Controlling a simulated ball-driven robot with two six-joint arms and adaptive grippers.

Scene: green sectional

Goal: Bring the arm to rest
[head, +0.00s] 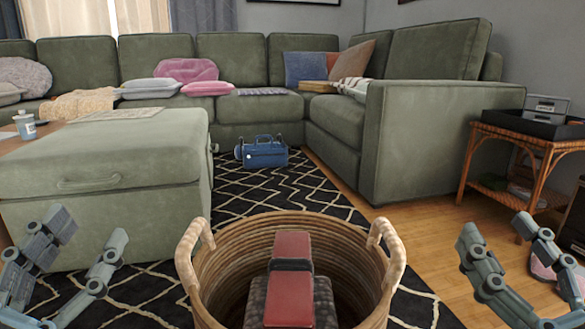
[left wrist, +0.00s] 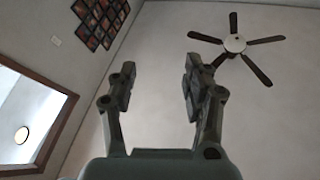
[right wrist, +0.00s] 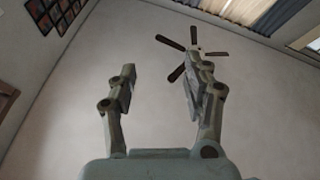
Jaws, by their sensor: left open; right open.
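My left gripper (head: 84,250) is at the lower left of the head view, its fingers apart and empty, in front of the green ottoman. It also shows open in the left wrist view (left wrist: 155,88), pointing up at the ceiling. My right gripper (head: 502,238) is at the lower right of the head view, open and empty, over the wooden floor side. It also shows open in the right wrist view (right wrist: 160,80), with the ceiling behind it. Neither gripper touches anything that I can see.
A wicker basket (head: 216,262) with two handles stands between my grippers, with a red and dark object (head: 291,262) in it. A green ottoman (head: 95,185) is at left, a blue bag (head: 265,153) on the rug, a sectional (head: 420,130) behind, a wicker side table (head: 545,140) at right.

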